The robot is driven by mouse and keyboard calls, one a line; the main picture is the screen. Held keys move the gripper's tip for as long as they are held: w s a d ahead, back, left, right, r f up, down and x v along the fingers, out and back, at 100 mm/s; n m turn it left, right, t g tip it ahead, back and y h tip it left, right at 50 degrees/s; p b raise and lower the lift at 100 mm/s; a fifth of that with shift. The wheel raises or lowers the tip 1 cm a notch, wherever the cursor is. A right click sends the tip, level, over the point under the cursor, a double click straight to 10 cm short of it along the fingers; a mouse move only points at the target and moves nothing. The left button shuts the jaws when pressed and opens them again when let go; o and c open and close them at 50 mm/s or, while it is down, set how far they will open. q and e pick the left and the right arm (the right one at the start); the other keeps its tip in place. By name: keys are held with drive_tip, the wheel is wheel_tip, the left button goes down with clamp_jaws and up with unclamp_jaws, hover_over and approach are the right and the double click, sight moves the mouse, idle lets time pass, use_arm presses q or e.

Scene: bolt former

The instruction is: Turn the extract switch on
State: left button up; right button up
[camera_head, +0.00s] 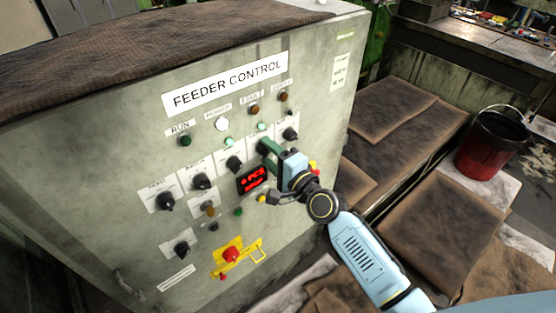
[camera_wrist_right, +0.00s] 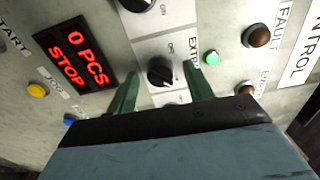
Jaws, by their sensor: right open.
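The extract switch is a black rotary knob (camera_wrist_right: 160,71) on a white plate with ON and OFF marks, seen in the right wrist view. The label beside it is partly cut off by a finger and reads "EXTR". My right gripper (camera_wrist_right: 160,82) is open, with one green finger on each side of the knob in that view. I cannot tell if the fingers touch it. My left gripper is not in view.
Other black knobs (camera_head: 202,181) sit close by on the panel. A red digital display (camera_head: 252,179) reads "0 PCS" and "STOP". A red emergency button (camera_head: 231,255) is lower down. A red and black bucket (camera_head: 490,145) stands on the right, beyond brown mats (camera_head: 440,230).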

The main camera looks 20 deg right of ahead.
drive_tip(key=b+v, duration=0.1)
drive_tip(key=v, duration=1.2)
drive_tip(key=shift+s, duration=0.1)
drive_tip(key=s+d+f+n+g+h+b, duration=0.1)
drive_tip(key=s+f+n+g+b, duration=0.15)
drive_tip(key=f, duration=0.95)
drive_tip(key=s+d+f+n+g+h+b, duration=0.1)
drive_tip(key=s+f+n+g+h, duration=0.15)
drive_tip(key=f, duration=0.95)
drive_tip(key=s+d+f+n+g+h+b, duration=0.1)
drive_tip(key=s+d+f+n+g+b, duration=0.15)
drive_tip(key=f, duration=0.95)
drive_tip(key=s+f+n+g+h+b, duration=0.1)
drive_tip(key=s+f+n+g, duration=0.3)
drive_tip(key=s+f, duration=0.7)
drive_tip(key=s+f+n+g+b, duration=0.2)
drive_tip(key=s+f+n+g, duration=0.2)
drive_tip(key=s+f, duration=0.7)
drive_tip(key=s+n, duration=0.1)
drive_tip(key=s, duration=0.7)
drive_tip(key=shift+d+f+h, duration=0.3)
drive_tip(key=shift+f+h, duration=0.05)
drive_tip(key=shift+g, duration=0.25)
drive_tip(key=shift+c, duration=0.3)
